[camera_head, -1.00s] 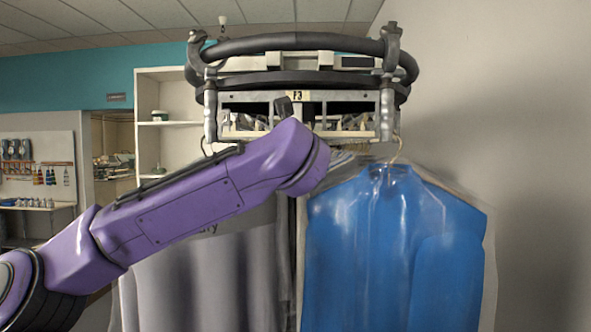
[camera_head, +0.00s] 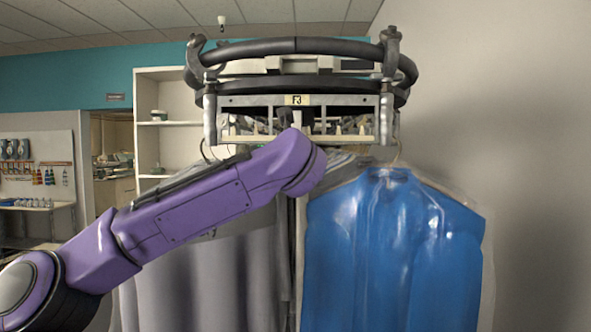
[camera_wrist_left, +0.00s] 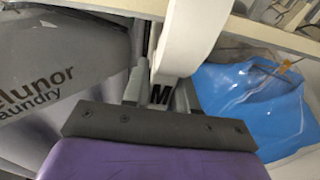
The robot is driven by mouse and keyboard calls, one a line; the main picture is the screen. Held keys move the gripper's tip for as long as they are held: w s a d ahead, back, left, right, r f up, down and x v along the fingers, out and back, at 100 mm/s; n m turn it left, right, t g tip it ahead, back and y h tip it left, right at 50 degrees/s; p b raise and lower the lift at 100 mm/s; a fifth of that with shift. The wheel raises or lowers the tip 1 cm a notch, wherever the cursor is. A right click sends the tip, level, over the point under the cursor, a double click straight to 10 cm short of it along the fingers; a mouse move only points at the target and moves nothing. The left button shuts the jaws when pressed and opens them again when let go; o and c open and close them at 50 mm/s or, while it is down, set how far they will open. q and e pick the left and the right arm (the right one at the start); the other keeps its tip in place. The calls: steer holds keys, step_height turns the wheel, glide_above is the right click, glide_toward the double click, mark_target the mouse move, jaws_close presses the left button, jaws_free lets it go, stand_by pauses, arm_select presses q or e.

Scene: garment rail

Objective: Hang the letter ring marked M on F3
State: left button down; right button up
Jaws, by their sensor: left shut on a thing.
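The F3 label (camera_head: 297,100) is a small pale plate on the rail's front frame, just above my wrist. Whether the ring touches the rail cannot be told. My right gripper is not in view.
A blue garment in clear plastic (camera_head: 395,250) hangs right of my wrist. A grey covered garment (camera_head: 210,280) hangs left, behind my arm. Black tubes (camera_head: 300,46) curve above the rail. White shelves (camera_head: 165,125) stand behind at left.

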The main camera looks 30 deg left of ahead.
arm_select(q)
steer(key=shift+w+a, duration=0.2)
steer(key=shift+w, duration=0.15)
steer(key=shift+f, duration=0.1)
steer(key=shift+f+b, duration=1.1)
steer(key=shift+b, duration=0.05)
steer(key=c, duration=0.8)
jaws_free()
